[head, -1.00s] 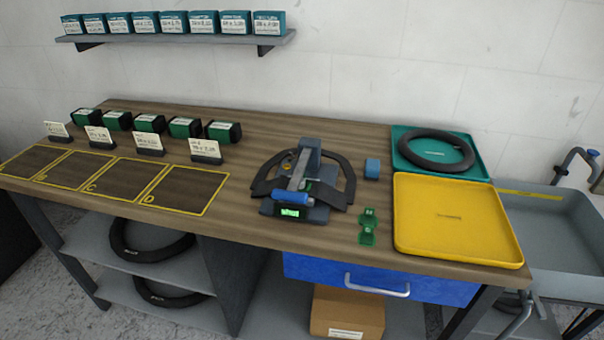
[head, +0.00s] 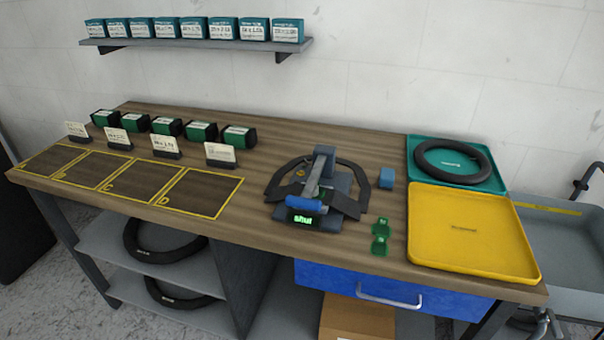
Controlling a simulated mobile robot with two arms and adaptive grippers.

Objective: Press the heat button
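A grey-blue press (head: 310,195) stands on the workbench, right of its middle, with a blue-handled lever (head: 304,202) lying forward over it. A black inner tube (head: 352,184) is laid through the press and loops out on both sides. A lit green display (head: 304,220) on its front appears to read "shut". A small yellow-orange spot (head: 300,172) shows at the press's back left; I cannot tell whether it is the heat button. Neither of my grippers is in view.
A blue block (head: 387,178) and green patches (head: 380,236) lie right of the press. A yellow tray (head: 470,232) and a teal tray (head: 415,146) holding a tyre fill the right end. Marked squares (head: 205,192), cards and boxes occupy the left.

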